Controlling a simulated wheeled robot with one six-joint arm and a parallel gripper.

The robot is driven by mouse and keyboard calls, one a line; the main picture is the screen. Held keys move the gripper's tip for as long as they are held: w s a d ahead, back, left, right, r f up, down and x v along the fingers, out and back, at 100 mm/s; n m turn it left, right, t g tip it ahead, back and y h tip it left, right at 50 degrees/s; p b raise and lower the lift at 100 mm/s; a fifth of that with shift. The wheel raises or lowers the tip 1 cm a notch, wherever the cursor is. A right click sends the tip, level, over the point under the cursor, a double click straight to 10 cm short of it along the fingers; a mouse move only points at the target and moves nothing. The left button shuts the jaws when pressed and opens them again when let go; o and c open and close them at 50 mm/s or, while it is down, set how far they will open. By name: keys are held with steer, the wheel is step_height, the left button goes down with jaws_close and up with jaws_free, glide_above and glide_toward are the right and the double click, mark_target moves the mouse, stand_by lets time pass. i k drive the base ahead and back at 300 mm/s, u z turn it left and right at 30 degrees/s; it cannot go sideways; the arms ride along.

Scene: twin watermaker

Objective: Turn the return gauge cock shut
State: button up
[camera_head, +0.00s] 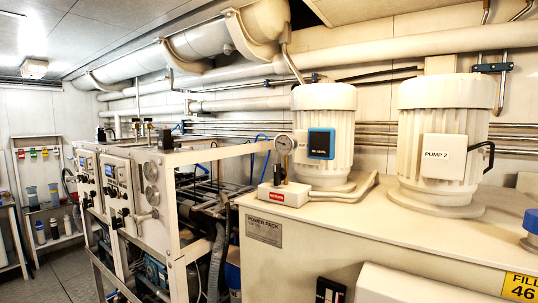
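The return gauge (284,143) is a round white dial on a short stem, on top of the cream power pack (370,238) near its left end. A small white block (284,190) with a red label (277,196) sits under it; the lettering is too small to read surely. A small dark and metallic fitting (279,172), which looks like the gauge cock, stands between block and dial. Its handle is too small to tell whether the cock is open or shut. My gripper is not in view.
Two cream motors stand on the power pack: one with a blue-framed display (321,143) close right of the gauge, and Pump 2 (446,140) further right. A curved pipe (345,192) runs beside the block. A framed machine panel (130,195) stands left; floor (70,275) shows beyond.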

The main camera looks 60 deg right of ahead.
mark_target(280, 173)
steer(key=z, duration=1.9)
